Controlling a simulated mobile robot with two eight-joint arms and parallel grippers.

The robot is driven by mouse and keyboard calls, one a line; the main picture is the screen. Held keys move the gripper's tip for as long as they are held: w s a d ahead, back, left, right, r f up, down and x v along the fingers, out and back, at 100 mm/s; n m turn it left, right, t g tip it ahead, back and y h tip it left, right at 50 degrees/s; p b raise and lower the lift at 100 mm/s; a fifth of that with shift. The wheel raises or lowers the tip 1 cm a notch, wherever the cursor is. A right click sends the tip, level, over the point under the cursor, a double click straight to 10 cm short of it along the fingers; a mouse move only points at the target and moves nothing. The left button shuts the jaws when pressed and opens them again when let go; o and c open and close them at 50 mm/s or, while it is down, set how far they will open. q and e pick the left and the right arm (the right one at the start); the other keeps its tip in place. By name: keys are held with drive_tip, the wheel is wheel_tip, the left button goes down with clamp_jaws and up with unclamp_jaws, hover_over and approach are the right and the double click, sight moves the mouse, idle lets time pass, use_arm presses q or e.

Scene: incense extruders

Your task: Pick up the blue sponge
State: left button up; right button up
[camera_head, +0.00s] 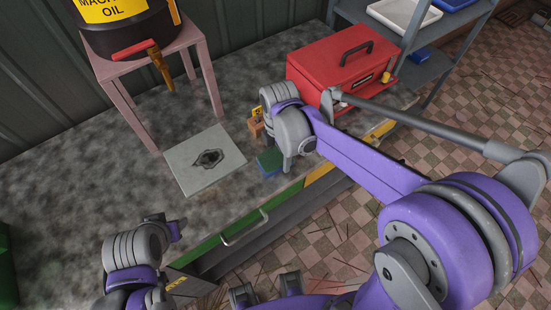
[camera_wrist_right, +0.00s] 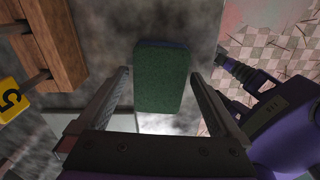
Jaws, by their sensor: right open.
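The blue sponge (camera_head: 269,163) has a green top layer and lies flat on the mottled grey worktop near its front edge. In the right wrist view the sponge (camera_wrist_right: 162,78) shows mostly its green face, with a blue strip along the far end. My right gripper (camera_head: 288,166) is over the sponge, pointing down. In the wrist view its open fingers (camera_wrist_right: 160,75) lie on either side of the sponge, with a gap at each side; their exact height is unclear. My left arm's end (camera_head: 172,230) is at lower left; its finger opening is not clear.
A wooden block with a yellow tag (camera_head: 256,127) stands just behind the sponge. A grey plate with a dark mark (camera_head: 187,174) lies to its left. A red toolbox (camera_head: 325,68) stands behind right. An oil drum stand (camera_head: 140,130) is at back left.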

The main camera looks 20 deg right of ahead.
sight(278, 156)
drive_tip(key=c, duration=1.2)
drive_tip(key=shift+o, duration=0.2)
drive_tip(key=shift+r, duration=0.1)
wheel_tip(278, 156, up, 10)
drive_tip(key=shift+p, duration=0.3)
drive_tip(key=o, duration=0.8)
drive_tip(key=c, duration=0.7)
